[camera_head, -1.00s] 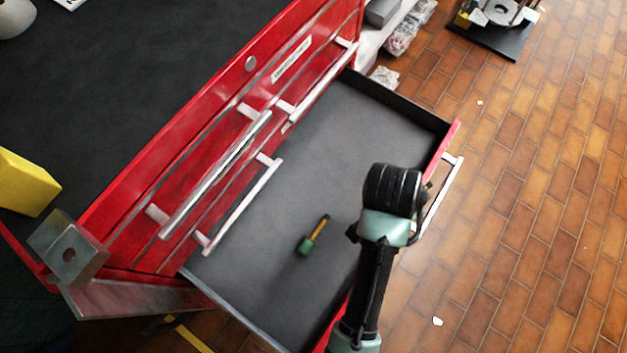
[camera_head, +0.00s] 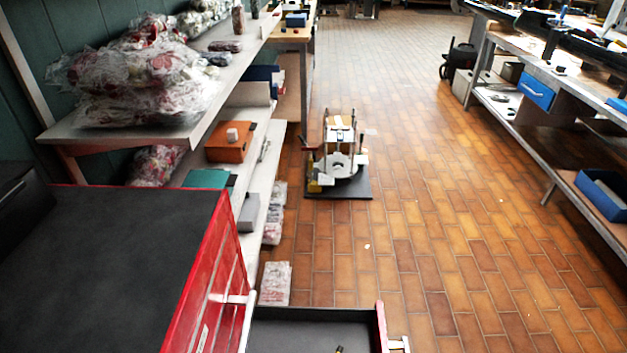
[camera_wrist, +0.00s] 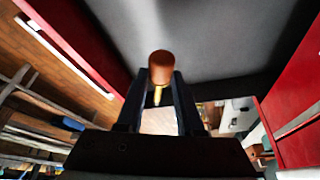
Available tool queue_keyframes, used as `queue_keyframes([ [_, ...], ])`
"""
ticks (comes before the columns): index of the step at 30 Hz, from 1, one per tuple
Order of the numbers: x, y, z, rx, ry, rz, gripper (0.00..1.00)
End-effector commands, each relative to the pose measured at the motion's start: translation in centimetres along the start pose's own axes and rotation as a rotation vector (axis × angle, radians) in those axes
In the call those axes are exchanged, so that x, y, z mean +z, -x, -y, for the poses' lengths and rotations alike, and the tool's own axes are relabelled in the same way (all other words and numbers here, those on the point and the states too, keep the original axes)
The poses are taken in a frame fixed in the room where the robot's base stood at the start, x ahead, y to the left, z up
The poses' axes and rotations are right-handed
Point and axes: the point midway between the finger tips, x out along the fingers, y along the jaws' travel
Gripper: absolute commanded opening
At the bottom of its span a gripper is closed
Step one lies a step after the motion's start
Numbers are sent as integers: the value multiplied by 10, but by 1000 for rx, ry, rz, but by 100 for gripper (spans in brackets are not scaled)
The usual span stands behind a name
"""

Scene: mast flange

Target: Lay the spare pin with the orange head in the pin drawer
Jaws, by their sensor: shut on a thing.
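The spare pin with the orange head (camera_wrist: 161,68) is between the fingers of my gripper (camera_wrist: 159,88) in the wrist view. My gripper is shut on its thin yellow shank, and the head stands out past the fingertips. The open pin drawer has a dark grey floor (camera_wrist: 215,35), seen beyond the head; I cannot tell the gap between them. In the head view only the drawer's far end (camera_head: 310,328) shows at the bottom edge, with a small yellow bit (camera_head: 339,349) in it.
The red cabinet (camera_head: 205,285) with its dark top (camera_head: 110,265) stands at left. Behind it is a shelf bench with plastic-wrapped parts (camera_head: 140,80). A fixture on a black base (camera_head: 340,187) stands on the tiled floor. The floor right of the drawer is clear.

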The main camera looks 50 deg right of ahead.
Motion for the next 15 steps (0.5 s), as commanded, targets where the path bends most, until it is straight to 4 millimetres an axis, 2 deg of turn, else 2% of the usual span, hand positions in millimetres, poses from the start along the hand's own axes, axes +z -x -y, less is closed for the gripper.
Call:
queue_keyframes([
  [1, 6, -12, -1, 3, 1, 4, 0],
  [6, 18, -40, -1, 3, 0, 3, 0],
  [15, 28, -66, -1, 2, 1, 2, 0],
])
